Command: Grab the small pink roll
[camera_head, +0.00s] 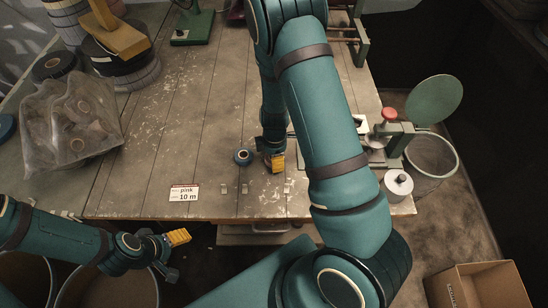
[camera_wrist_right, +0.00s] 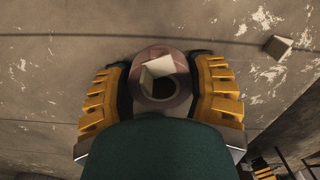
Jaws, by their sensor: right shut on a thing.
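The small pink roll (camera_wrist_right: 163,80) shows in the right wrist view, between the two yellow-padded fingers of my right gripper (camera_wrist_right: 163,92). The fingers are shut on its sides. A pale square piece covers part of its top beside the dark centre hole. In the head view my right gripper (camera_head: 274,161) is low over the table near its front edge, and the pink roll is hidden there. My left gripper (camera_head: 172,254) is open and empty, off the table's front left. A label card (camera_head: 184,193) on the table reads "pink 10 m".
A clear bag of rolls (camera_head: 70,122) lies at the left. A winding device (camera_head: 388,140) with a red knob stands at the right. Small pale blocks (camera_head: 245,189) line the front. The table's middle (camera_head: 190,120) is clear.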

